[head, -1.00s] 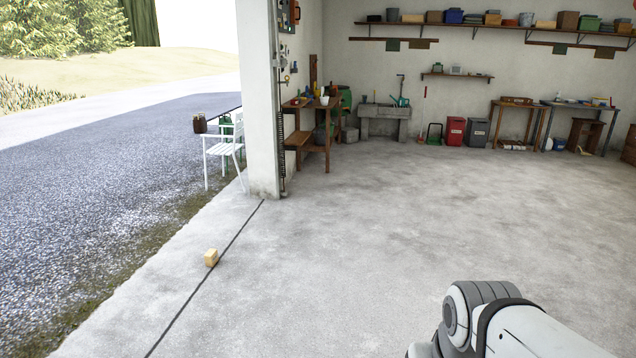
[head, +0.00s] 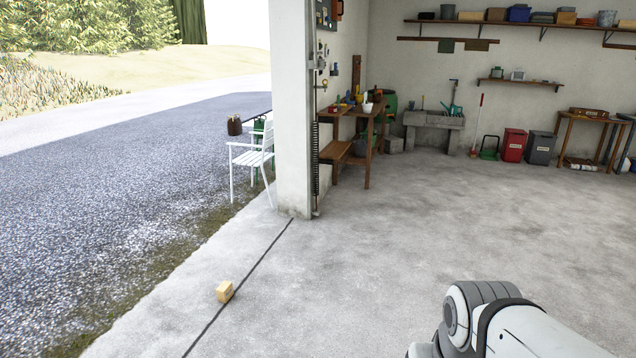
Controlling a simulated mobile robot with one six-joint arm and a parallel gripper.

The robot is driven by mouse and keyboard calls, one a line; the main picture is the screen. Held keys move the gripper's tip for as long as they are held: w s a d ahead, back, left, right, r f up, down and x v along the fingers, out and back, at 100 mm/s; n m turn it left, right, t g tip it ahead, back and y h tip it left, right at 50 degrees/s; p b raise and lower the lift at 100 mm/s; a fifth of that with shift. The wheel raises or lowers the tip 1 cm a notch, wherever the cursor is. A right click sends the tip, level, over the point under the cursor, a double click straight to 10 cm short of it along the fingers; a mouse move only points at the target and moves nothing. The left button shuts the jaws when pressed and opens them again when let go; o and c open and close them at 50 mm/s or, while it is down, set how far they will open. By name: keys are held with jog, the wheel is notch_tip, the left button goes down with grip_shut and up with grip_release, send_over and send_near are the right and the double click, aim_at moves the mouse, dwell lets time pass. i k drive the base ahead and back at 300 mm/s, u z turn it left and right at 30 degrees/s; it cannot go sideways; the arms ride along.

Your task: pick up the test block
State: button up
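A small tan block (head: 225,291), which looks like the test block, lies on the concrete floor just left of the dark line across the garage threshold. Nothing touches it. Part of my arm shows at the lower right of the head view, well to the right of the block. My gripper is outside the view, so its state is hidden.
A white pillar (head: 294,120) stands at the opening, with a white chair (head: 252,155) left of it. A wooden workbench (head: 352,140), stone sink (head: 433,130) and red bin (head: 512,145) line the back. The concrete floor (head: 400,240) around the block is clear.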

aim_at(225, 292)
jog(key=u, duration=0.2)
jog(key=i, duration=1.65)
jog(key=u, duration=0.6)
jog(key=i, duration=1.95)
jog(key=u, duration=0.4)
jog(key=i, duration=1.1)
jog(key=u, duration=0.25)
